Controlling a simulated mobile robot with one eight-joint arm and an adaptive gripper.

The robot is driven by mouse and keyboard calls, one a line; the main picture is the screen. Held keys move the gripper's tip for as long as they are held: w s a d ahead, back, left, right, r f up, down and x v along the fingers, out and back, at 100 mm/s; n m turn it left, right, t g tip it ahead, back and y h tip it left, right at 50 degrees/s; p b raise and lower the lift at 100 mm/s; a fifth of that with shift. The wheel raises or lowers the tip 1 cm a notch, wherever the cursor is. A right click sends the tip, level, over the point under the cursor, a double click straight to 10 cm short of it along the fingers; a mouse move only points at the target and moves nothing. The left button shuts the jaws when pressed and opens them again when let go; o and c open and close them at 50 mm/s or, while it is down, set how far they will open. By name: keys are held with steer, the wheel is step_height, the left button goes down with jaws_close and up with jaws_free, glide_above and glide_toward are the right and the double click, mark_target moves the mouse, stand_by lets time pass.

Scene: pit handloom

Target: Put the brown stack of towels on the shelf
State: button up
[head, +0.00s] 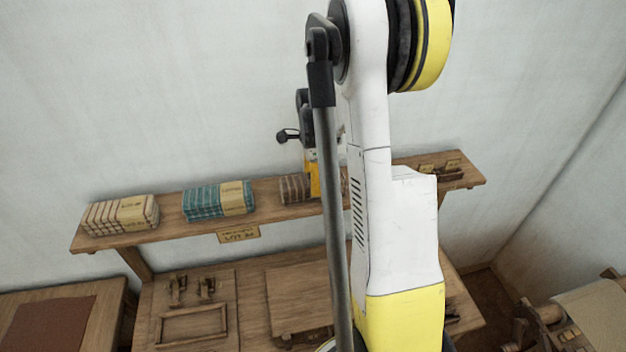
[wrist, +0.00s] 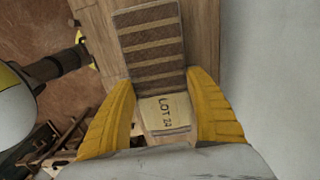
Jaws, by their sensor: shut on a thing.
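The brown striped stack of towels (head: 294,188) is at the middle of the wooden shelf (head: 272,196), to the right of the teal stack. Part of it is hidden behind my arm. In the wrist view the brown stack (wrist: 152,46) lies lengthwise over the shelf board, with a pale "LOT" band at its near end. My gripper (wrist: 160,92) is shut on the stack, with a yellow finger at each side of it. In the head view my gripper (head: 313,178) is partly hidden. I cannot tell whether the stack's underside touches the board.
A cream striped stack (head: 120,215) and a teal stack (head: 218,199) sit on the shelf to the left. Small dark items (head: 440,171) lie at its right end. A tag (head: 238,234) hangs on the front edge. Below is a wooden table (head: 252,300) with frames.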

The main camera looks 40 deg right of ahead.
steer(key=shift+s, duration=0.1)
steer(key=o, duration=1.2)
steer(key=shift+f, duration=0.1)
steer(key=shift+o, duration=0.2)
